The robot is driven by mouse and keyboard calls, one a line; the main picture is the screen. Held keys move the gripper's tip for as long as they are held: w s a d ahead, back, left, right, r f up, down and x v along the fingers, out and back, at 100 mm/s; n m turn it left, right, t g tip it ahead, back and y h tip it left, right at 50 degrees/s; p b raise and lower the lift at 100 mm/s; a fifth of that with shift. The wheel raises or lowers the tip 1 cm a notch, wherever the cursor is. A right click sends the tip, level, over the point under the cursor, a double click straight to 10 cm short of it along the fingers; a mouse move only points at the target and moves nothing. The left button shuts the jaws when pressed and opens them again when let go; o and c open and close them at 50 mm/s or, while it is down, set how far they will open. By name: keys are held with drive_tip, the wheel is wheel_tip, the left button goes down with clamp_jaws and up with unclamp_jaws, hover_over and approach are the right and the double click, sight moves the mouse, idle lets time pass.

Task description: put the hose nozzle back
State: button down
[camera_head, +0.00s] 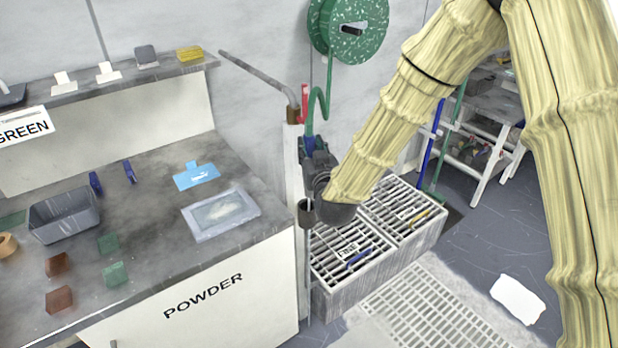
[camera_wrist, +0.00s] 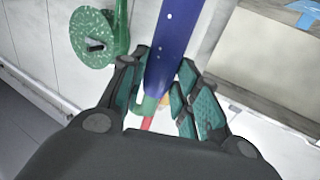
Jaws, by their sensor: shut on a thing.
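The blue hose nozzle (camera_wrist: 172,45) is between the fingers of my gripper (camera_wrist: 158,78) in the wrist view, and the gripper is shut on it. In the head view my gripper (camera_head: 316,155) is beside the wall end of the powder bench, with a small blue part of the nozzle (camera_head: 308,144) showing at its tips. The green hose (camera_head: 318,100) runs down from the green reel (camera_head: 365,22) to the nozzle.
The bench marked POWDER (camera_head: 165,225) is left of my gripper, with a grey bin (camera_head: 64,222) and a shallow tray (camera_head: 207,232). A grey pipe (camera_head: 255,72) and a red part (camera_head: 305,98) are close above. Slatted racks (camera_head: 345,290) stand to the right below.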

drive_tip(key=f+p, duration=0.1)
drive_tip(key=f, duration=0.6)
drive_tip(key=w+f+p, duration=0.1)
drive_tip(key=f, duration=0.3)
drive_tip(key=shift+a+f+p, duration=0.1)
drive_tip(key=shift+a+p, duration=0.2)
drive_tip(key=shift+p, duration=0.05)
drive_tip(key=shift+s+f, duration=0.1)
drive_tip(key=shift+f, duration=0.2)
drive_tip(key=c, duration=1.1)
unclamp_jaws()
drive_tip(key=shift+o, duration=0.2)
drive_tip(key=shift+r, duration=0.15)
drive_tip(key=b+v, duration=0.3)
drive_tip(key=v, duration=0.9)
